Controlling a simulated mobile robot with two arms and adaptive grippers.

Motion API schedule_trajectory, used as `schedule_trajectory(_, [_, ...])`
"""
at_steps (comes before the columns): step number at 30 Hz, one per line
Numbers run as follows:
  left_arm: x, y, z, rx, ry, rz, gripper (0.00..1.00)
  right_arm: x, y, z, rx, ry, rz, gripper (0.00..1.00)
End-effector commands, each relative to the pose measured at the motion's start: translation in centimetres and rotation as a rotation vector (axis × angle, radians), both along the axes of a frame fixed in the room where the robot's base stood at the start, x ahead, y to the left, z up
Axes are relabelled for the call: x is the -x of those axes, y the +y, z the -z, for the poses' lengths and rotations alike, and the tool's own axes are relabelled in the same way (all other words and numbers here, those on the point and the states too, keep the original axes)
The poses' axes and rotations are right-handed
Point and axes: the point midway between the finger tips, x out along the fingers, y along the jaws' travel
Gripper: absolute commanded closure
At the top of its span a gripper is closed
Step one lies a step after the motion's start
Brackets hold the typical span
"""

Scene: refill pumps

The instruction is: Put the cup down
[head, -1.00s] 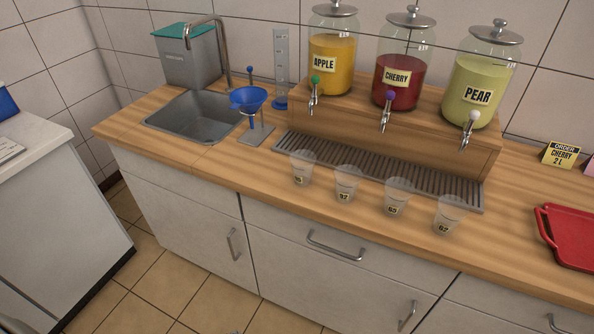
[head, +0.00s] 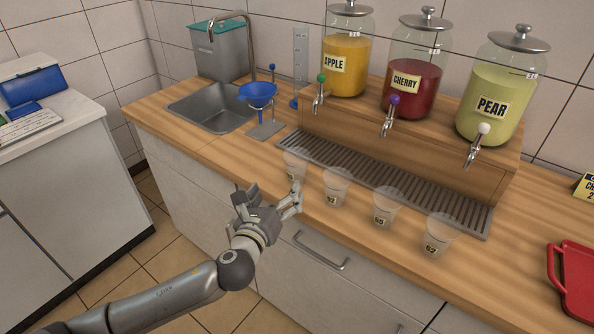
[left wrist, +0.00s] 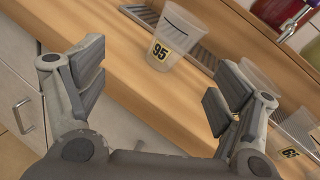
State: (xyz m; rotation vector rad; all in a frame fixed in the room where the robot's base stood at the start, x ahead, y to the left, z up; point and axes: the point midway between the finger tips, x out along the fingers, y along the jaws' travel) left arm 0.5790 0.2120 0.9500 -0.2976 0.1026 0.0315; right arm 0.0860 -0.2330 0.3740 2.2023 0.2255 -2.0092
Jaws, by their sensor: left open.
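Several clear plastic cups with yellow number labels stand upright in a row on the wooden counter. The leftmost cup (head: 295,160) is labelled 95 in the left wrist view (left wrist: 182,28). To its right stand the second cup (head: 337,184), the third cup (head: 384,204) and the rightmost cup (head: 438,232). My left gripper (head: 273,197) is open and empty at the counter's front edge, just in front of the leftmost cup. In the left wrist view its spread fingers (left wrist: 158,82) have the 95 cup beyond them, apart from both. My right gripper is not in view.
A slatted drip tray (head: 400,183) lies behind the cups, below the apple (head: 347,60), cherry (head: 412,82) and pear (head: 495,100) dispensers. A blue funnel (head: 257,93) on a stand and a sink (head: 212,106) are at left. A red tray (head: 578,280) lies at right.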

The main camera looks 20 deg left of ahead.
Motion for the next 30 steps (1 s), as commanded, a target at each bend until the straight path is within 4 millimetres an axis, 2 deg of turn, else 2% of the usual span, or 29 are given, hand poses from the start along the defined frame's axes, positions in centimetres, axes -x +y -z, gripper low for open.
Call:
schedule_trajectory(3, [-0.6, -0.4, -2.3, -0.188, -0.071, 0.053, 0.14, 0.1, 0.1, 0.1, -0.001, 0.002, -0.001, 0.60])
schedule_trajectory(8, [-1.2, -0.7, -3.5, -0.296, -0.111, 0.078, 0.14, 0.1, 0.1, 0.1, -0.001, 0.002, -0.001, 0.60])
schedule_trajectory(18, [-5.5, -1.0, -3.6, -0.299, -0.111, 0.077, 0.14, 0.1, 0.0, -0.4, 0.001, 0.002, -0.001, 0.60])
schedule_trajectory(26, [-6.9, -1.2, -3.5, -0.297, -0.110, 0.078, 0.14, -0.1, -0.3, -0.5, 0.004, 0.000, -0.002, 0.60])
schedule_trajectory(30, [-8.4, -1.5, -3.5, -0.296, -0.111, 0.078, 0.14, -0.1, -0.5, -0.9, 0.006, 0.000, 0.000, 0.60])
